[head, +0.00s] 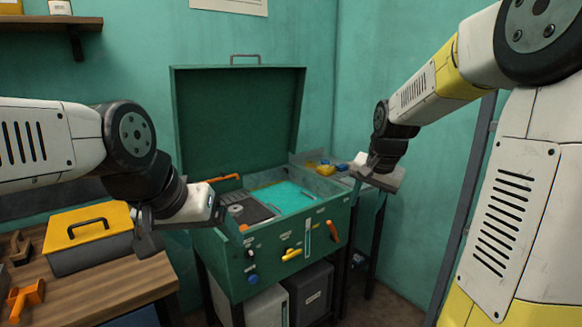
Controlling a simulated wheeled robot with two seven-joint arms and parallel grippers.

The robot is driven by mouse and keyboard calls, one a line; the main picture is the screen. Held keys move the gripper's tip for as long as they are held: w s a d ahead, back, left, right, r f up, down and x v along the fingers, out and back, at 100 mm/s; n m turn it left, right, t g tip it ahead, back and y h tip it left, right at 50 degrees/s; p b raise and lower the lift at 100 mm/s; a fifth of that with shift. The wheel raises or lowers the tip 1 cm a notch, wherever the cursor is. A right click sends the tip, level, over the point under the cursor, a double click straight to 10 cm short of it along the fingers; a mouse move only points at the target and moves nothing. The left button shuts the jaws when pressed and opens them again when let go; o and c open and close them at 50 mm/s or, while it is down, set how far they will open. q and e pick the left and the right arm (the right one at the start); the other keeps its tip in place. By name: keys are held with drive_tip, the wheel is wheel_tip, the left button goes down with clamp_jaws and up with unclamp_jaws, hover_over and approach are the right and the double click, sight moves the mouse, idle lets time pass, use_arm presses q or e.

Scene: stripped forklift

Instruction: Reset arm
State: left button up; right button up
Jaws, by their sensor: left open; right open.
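My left arm comes in from the left, and my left gripper (178,224) hangs in front of the green chest's left side. It is open, and nothing shows between its fingers. My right arm comes in from the right, and my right gripper (379,190) is at the chest's right side. It is open and appears empty; its fingers are small and dark. Both grippers are raised, apart from each other.
A green chest (262,262) with its lid (240,118) up stands between my arms. A wooden bench (118,291) at left holds a yellow-lidded toolbox (88,240) and an orange tool (25,298). A shelf (45,23) is on the back wall.

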drive_tip(key=s+a+r+n+t, duration=0.1)
drive_tip(key=s+a+r+n, duration=0.1)
drive_tip(key=s, duration=0.8)
drive_tip(key=s+a+r+n+y, duration=0.1)
drive_tip(key=s+a+r+n, duration=0.1)
drive_tip(key=s, duration=0.9)
drive_tip(key=shift+s+a+r+n+t, duration=0.3)
drive_tip(key=shift+r+n+t, duration=0.15)
drive_tip(key=shift+n, duration=0.75)
